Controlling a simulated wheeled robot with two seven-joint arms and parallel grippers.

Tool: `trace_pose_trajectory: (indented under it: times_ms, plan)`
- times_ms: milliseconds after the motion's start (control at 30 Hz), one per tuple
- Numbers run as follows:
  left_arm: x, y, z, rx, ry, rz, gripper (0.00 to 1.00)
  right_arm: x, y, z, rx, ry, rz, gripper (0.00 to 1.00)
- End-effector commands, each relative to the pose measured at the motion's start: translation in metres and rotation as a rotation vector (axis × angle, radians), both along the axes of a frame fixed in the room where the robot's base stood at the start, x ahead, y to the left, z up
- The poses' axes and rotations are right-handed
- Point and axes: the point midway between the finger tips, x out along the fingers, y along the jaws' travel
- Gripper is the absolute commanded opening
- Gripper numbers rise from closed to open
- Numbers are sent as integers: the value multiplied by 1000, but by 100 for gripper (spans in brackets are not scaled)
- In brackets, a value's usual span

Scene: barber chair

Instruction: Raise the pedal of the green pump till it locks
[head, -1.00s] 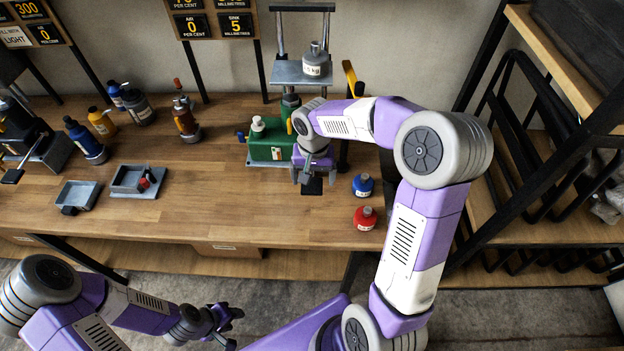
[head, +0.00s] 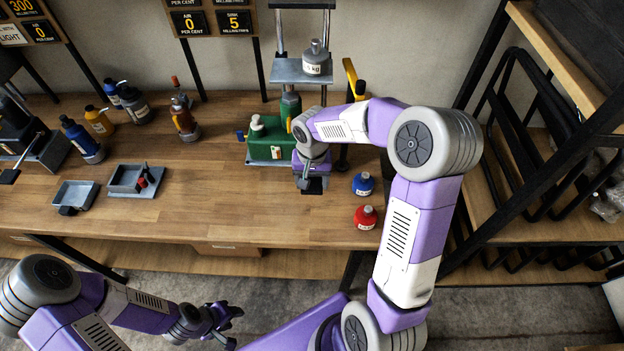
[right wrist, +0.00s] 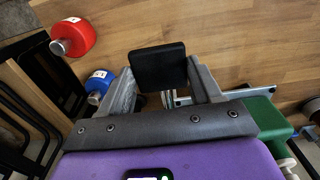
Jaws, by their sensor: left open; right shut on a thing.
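The green pump (head: 268,150) stands at the back of the wooden bench, under a press frame. It also shows at the lower right of the right wrist view (right wrist: 272,122). Its black pedal (right wrist: 158,66) is a flat pad between the fingers of my right gripper (right wrist: 163,85), which is shut on it. In the head view, my right gripper (head: 312,182) is low in front of the pump, and the arm hides part of the pump and pedal lever. My left gripper (head: 230,318) is open and empty, in front of the bench and away from the pump.
A blue weight (head: 363,184) and a red weight (head: 365,217) stand right of my right gripper. A grey weight (head: 316,60) sits on the press plate (head: 300,76). Trays (head: 130,180) and several bottles stand to the left. The bench's front middle is clear.

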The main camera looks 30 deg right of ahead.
Motion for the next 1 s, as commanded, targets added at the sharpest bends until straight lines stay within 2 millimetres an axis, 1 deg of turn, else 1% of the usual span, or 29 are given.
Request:
trace_pose_trajectory:
  times_ms: [33,67,167,233,500,633,767,1000]
  plan:
    - [0,0,0,0,0,0,43,-1,0,0,0,2,0,13]
    - [0,0,0,0,0,0,43,-1,0,0,0,2,0,9]
    - [0,0,2,0,0,0,43,-1,0,1,2,6,0,9]
    - [0,0,7,0,0,0,43,0,0,5,8,16,-2,9]
    - [0,0,44,0,0,0,43,3,-3,27,55,98,-3,9]
    - [0,0,55,0,0,0,43,7,-5,39,66,112,-2,8]
    - [0,0,58,0,0,0,43,11,-7,48,65,107,-1,8]
    - [0,0,57,0,0,0,43,12,-8,47,65,104,-2,9]
